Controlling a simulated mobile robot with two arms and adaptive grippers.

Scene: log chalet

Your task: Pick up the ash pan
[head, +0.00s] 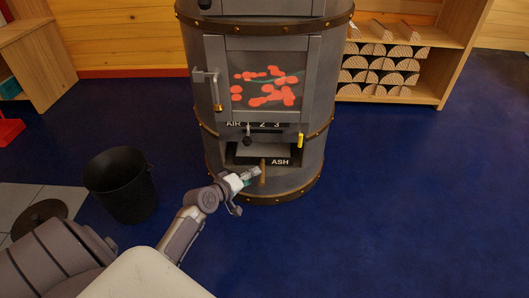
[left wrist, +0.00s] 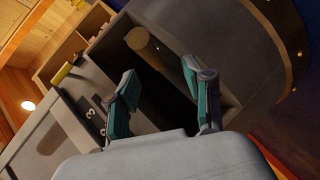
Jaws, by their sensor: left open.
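The ash pan, a dark box with a front marked ASH (head: 280,161), sits in the low opening of the stove (head: 225,155). A light brown handle (head: 262,172) sticks out at its front; a wooden cylinder, seemingly this handle, shows in the left wrist view (left wrist: 143,42). My left gripper (head: 253,175) is open in front of the opening, just left of the handle in the head view. In the left wrist view its two teal-padded fingers (left wrist: 161,72) are apart and empty, with the handle beyond the tips. The pan's inside is dark. My right gripper is out of view.
The stove's glass door (head: 266,80) shows red embers above. A black bucket (head: 122,186) stands on the floor at left, near a round dark lid (head: 40,217). A log rack (head: 400,94) stands behind at right. The blue floor at right is clear.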

